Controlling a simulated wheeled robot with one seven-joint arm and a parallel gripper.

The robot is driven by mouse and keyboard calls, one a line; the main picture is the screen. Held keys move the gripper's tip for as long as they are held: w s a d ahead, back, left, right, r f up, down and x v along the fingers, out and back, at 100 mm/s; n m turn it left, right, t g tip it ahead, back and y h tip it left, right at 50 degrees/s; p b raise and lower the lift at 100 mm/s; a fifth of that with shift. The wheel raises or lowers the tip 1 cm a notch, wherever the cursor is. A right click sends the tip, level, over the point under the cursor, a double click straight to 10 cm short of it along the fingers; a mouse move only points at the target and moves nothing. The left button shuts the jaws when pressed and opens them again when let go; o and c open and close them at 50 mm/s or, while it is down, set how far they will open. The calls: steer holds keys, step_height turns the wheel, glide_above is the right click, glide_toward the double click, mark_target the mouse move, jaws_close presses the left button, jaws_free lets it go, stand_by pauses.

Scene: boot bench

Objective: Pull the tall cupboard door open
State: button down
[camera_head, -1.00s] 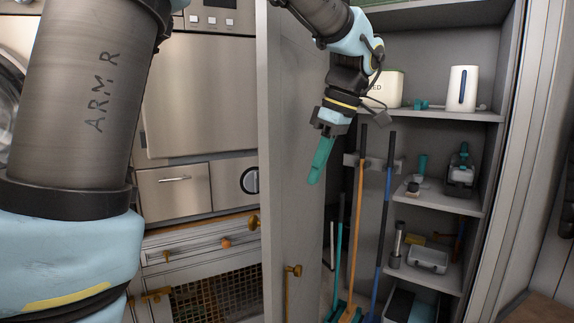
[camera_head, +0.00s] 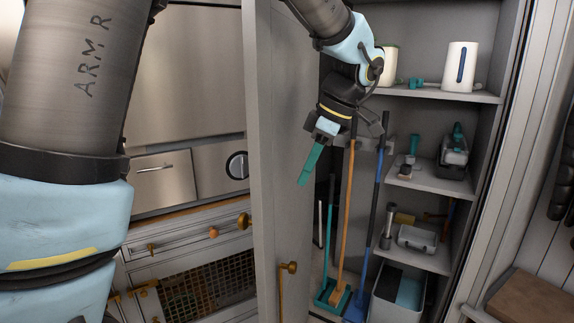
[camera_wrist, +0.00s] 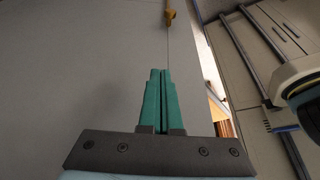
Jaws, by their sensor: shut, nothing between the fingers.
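The tall cupboard door (camera_head: 264,150) is a grey panel standing open, seen nearly edge-on at the left of the cupboard's opening. A brass knob (camera_head: 289,267) shows low on it. My gripper (camera_head: 305,172) has teal fingers, shut and empty, pointing down beside the door's face on the cupboard side. In the wrist view the shut fingers (camera_wrist: 160,100) lie in front of a broad pale grey panel (camera_wrist: 80,70), with a brass-coloured knob (camera_wrist: 169,15) beyond the tips. I cannot tell whether the fingers touch the panel.
The open cupboard has shelves (camera_head: 440,93) with a white container (camera_head: 460,67) and smaller items. Brooms with an orange handle (camera_head: 347,210) and a blue handle (camera_head: 375,210) stand inside, behind my gripper. An oven front (camera_head: 190,80) and drawers (camera_head: 190,235) are left of the door.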

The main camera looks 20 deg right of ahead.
steer(key=w+a+p, duration=0.1)
steer(key=w+a, duration=0.1)
steer(key=a, duration=0.1)
steer(key=shift+w+a+p, duration=0.1)
steer(key=shift+a+p, duration=0.1)
steer(key=shift+p, duration=0.15)
steer(key=shift+a, duration=0.1)
